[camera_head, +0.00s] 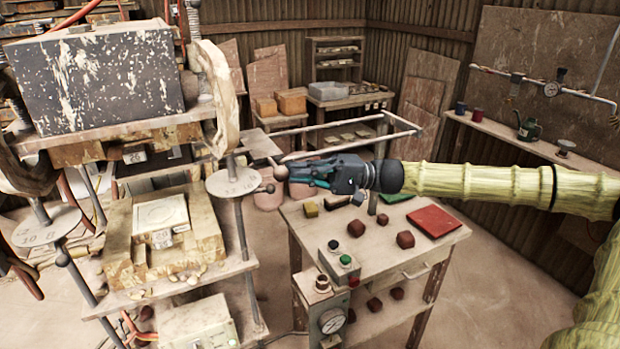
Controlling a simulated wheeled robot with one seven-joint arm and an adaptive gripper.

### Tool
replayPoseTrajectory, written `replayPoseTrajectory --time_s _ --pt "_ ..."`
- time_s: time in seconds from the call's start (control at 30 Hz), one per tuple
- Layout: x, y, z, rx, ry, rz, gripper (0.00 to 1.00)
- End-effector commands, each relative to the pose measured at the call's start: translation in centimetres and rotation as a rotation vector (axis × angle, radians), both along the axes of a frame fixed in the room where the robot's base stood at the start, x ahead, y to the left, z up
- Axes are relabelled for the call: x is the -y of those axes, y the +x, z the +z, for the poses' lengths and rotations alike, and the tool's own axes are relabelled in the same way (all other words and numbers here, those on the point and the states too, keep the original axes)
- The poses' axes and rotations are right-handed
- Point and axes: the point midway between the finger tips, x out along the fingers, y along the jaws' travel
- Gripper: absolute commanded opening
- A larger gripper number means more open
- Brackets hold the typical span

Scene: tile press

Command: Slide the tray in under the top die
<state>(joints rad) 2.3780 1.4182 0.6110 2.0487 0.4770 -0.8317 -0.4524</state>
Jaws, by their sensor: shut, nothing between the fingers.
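The press stands at the left. Its upper part, a big dark block (98,80) with chipped white paint, sits on a pale plate, and what looks like the top die (150,147) shows under that plate. Below it, with an open gap between, a pale worn slab (208,240) bearing a squarish raised block (160,216) lies on the lower shelf; this looks like the tray, though I cannot be sure. My gripper (287,175) is shut and empty, pointing left. Its tips are at a round knob (268,178) beside the numbered disc (233,181); I cannot tell whether they touch.
A workbench (370,245) with a red book (433,221), dark red lumps and a control box (340,262) stands below my arm. A metal rail frame (350,115) is behind my gripper. Press posts and a second disc (45,224) stand at the left.

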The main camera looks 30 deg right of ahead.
Motion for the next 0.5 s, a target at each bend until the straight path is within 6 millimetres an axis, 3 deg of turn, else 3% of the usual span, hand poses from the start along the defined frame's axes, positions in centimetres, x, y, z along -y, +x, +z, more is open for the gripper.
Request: replayPoseTrajectory --time_s 0.5 --pt "-2.5 0.1 -0.1 0.0 0.003 0.0 0.0"
